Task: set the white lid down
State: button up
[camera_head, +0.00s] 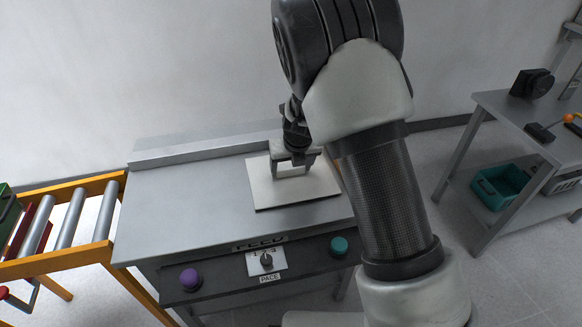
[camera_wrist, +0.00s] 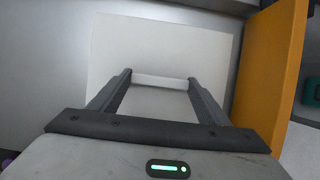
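The white lid (camera_head: 265,195) is a flat, pale square plate with a raised bar handle. It is level over the grey table top of the feed station, right of its middle; I cannot tell whether it touches the top or hangs just above. My gripper (camera_head: 293,160) is over the lid's middle, pointing down. In the wrist view the lid (camera_wrist: 160,40) lies beyond the fingers, and its handle bar (camera_wrist: 160,82) fills the gap between the fingertips (camera_wrist: 160,78). The fingers look shut on the handle's two ends. My arm hides the table's right part.
The grey table (camera_head: 180,215) is bare left of the lid. Its front has a purple button (camera_head: 190,279), a dial (camera_head: 266,260) and a teal button (camera_head: 339,245). An orange roller conveyor (camera_head: 70,222) joins at left. An orange panel (camera_wrist: 270,70) stands close right of the lid.

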jog(key=o, duration=0.4)
jog(key=shift+r, duration=0.15)
jog(key=shift+p+v, duration=2)
jog(key=shift+v, duration=4)
jog(key=s+d+r+n+y, duration=0.1)
jog(key=s+d+r+n, duration=0.3)
jog(key=s+r+n, duration=0.3)
jog(key=s+d+r+n+y, duration=0.1)
jog(key=s+d+r+n, duration=0.2)
jog(key=s+r+n, duration=0.45)
jog(key=s+d+r+n+h, duration=0.1)
jog(key=s+d+n, duration=0.1)
jog(key=s+n, duration=0.2)
jog(key=s+d+r+n+t+h, duration=0.1)
jog(key=s+d+r+n, duration=0.1)
jog(key=n, duration=0.6)
jog(key=s+d+r+n+h, duration=0.1)
jog(key=s+d+r+n, duration=0.1)
jog(key=s+d+n, duration=0.2)
jog(key=shift+s+d+r+n, duration=0.1)
jog(key=shift+s+r+n, duration=0.05)
jog(key=shift+s+n, duration=1.05)
